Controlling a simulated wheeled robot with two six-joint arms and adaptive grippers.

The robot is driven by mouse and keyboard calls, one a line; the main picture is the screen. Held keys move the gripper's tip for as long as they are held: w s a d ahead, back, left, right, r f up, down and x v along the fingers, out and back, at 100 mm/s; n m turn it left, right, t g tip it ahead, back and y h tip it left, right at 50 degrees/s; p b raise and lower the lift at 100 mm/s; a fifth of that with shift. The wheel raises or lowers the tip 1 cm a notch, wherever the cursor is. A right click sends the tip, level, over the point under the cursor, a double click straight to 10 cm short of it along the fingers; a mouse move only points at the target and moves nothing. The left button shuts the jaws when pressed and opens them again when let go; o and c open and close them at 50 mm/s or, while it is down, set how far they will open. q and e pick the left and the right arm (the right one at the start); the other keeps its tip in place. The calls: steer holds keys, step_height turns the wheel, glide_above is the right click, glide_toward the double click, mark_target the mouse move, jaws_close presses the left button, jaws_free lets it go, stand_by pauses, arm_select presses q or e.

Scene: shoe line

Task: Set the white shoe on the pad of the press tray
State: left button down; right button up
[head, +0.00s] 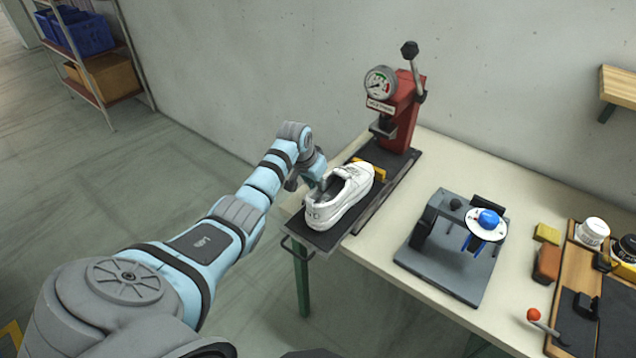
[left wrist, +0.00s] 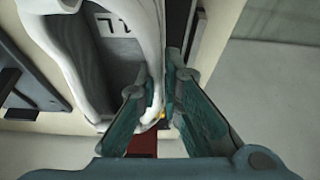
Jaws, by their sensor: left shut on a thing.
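The white shoe (head: 352,202) is upright over the dark press tray (head: 318,238), toe toward the red press (head: 400,115). Whether its sole touches the tray pad is hidden from this angle. My left gripper (head: 318,186) is shut on the shoe's side wall near its opening. In the left wrist view, the fingers of the left gripper (left wrist: 162,92) pinch the white edge of the shoe (left wrist: 150,35). The pad is covered by the shoe. My right gripper is not in view.
A yellow block (head: 374,170) stands on the tray beside the toe. To the right on the pale table (head: 385,255) is a grey fixture (head: 455,262) with a blue knob (head: 488,218). Farther right are a brown block (head: 547,263) and a wooden tray (head: 562,285).

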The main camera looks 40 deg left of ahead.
arm_select(q)
steer(key=shift+f, duration=0.25)
steer(key=c, duration=1.7)
jaws_free()
steer(key=shift+s, duration=0.1)
steer(key=v, duration=1.2)
steer(key=shift+d, duration=0.1)
